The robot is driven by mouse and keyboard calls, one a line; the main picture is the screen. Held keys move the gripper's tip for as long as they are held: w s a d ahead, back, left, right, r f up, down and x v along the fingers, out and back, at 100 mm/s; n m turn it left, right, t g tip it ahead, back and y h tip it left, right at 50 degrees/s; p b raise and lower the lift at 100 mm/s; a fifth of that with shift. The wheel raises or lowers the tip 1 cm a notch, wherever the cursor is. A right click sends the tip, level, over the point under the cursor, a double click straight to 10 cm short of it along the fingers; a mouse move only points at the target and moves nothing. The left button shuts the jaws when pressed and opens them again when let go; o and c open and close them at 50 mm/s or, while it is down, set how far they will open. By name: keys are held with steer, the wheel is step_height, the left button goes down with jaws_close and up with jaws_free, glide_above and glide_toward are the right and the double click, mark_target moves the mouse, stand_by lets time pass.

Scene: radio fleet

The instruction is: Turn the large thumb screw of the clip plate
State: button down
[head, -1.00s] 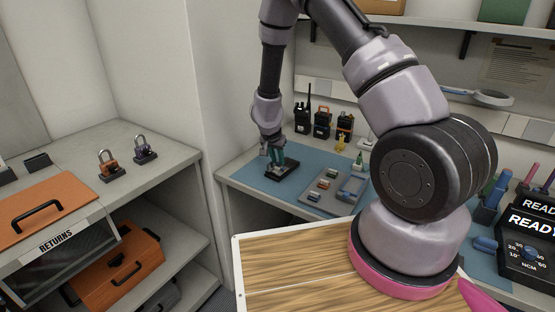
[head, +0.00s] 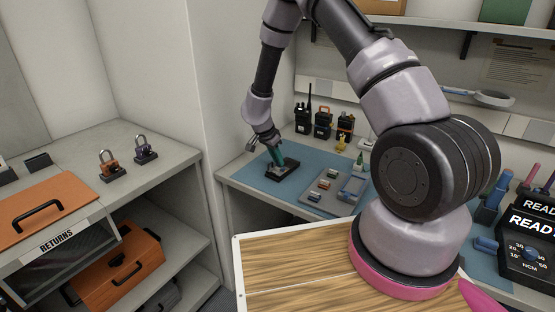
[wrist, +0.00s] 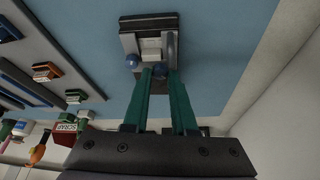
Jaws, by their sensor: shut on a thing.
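The clip plate is a small grey block on a dark base (head: 283,172), lying on the blue mat. In the wrist view the clip plate (wrist: 149,24) is at top centre, with a light square in its middle. A blue round knob (wrist: 127,70) sits at its left near corner, just left of my fingers. My gripper (wrist: 162,72) has green fingers, which also show in the head view (head: 278,160), tilted over the plate. They are shut on what looks like the large thumb screw, mostly hidden between the fingertips.
A grey tray (head: 318,200) with small coloured parts lies right of the clip plate. Several radios (head: 322,122) stand behind. A side wall is close on the left of the mat. Two padlocks (head: 109,168) stand on the left shelf.

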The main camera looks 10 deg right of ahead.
steer(key=shift+m+g, duration=0.3)
steer(key=shift+m, duration=0.3)
steer(key=c, duration=0.7)
jaws_free()
